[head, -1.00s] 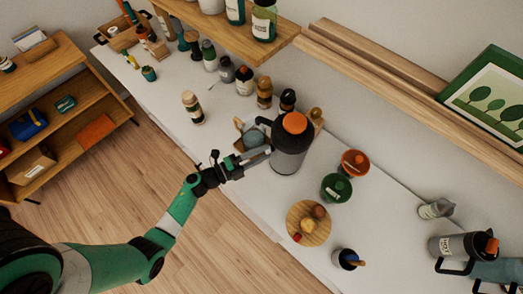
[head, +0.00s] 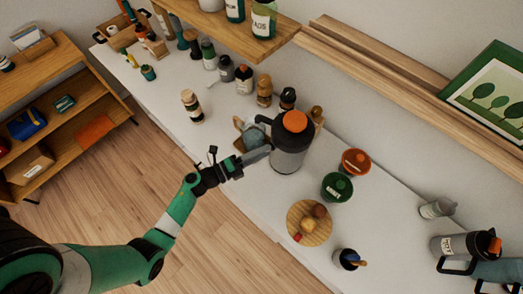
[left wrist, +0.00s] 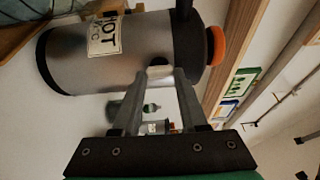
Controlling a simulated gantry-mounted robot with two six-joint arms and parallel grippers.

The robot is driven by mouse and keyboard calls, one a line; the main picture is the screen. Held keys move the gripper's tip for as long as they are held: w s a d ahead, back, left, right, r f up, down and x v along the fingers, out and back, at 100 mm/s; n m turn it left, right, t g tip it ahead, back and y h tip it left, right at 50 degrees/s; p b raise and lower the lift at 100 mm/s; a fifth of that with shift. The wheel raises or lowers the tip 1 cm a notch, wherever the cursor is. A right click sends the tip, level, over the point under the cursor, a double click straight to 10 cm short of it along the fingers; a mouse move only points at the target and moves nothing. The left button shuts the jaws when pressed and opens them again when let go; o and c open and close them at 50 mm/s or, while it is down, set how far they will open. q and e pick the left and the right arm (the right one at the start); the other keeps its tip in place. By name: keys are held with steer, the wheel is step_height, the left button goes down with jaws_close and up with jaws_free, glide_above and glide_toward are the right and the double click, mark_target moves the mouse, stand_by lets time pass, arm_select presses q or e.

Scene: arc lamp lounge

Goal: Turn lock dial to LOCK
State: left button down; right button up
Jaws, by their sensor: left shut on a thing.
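A grey pot (head: 289,158) with a black collar and orange top stands on the white counter. It shows sideways in the left wrist view (left wrist: 120,52), with a label that reads HOT. A small pale knob, which looks like the lock dial (left wrist: 160,72), sits on the pot's side by the dark collar. My left gripper (head: 266,152) reaches the pot from the left. In the left wrist view its fingertips (left wrist: 159,76) are shut on this knob. The dial's markings are not readable. My right gripper is not in view.
A bowl (head: 255,135) stands close behind the gripper. Several bottles line the back under a wooden shelf (head: 225,28). The counter's front left is clear.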

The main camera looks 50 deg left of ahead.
arm_select(q)
steer(key=shift+c, duration=2.2)
jaws_free()
steer(key=shift+s+a, duration=0.1)
steer(key=p+v, duration=0.1)
steer(key=v, duration=1)
steer(key=shift+s, duration=0.2)
